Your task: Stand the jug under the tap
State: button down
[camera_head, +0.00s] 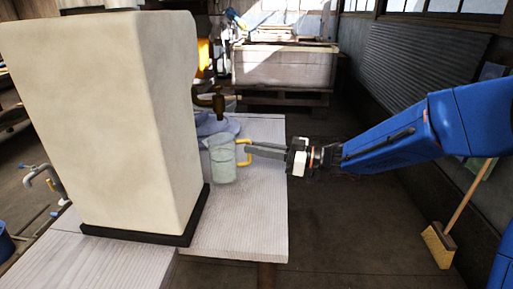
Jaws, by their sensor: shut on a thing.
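The jug (222,163) is pale grey-green with a yellow handle (244,153) on its right side. It is upright at the white table, close to the right side of the large cream block. I cannot tell whether its base touches the table. My gripper (250,150) reaches in from the right and is shut on the jug's handle. The tap (218,103) is a dark brass spout, seen just above and behind the jug. I cannot tell from this view whether the jug is directly under it.
The large cream block (110,120) on a black base fills the left. A bluish-grey round thing (213,124) lies behind the jug. The white table (240,235) is bare in front of the jug. A broom (440,243) stands on the floor at the right.

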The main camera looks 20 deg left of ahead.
jog(key=shift+f, duration=0.45)
jog(key=c, duration=1.8)
grip_release()
jog(key=shift+r, duration=0.2)
jog(key=d, duration=1.2)
jog(key=shift+w+r, duration=0.2)
jog(key=shift+w, duration=0.2)
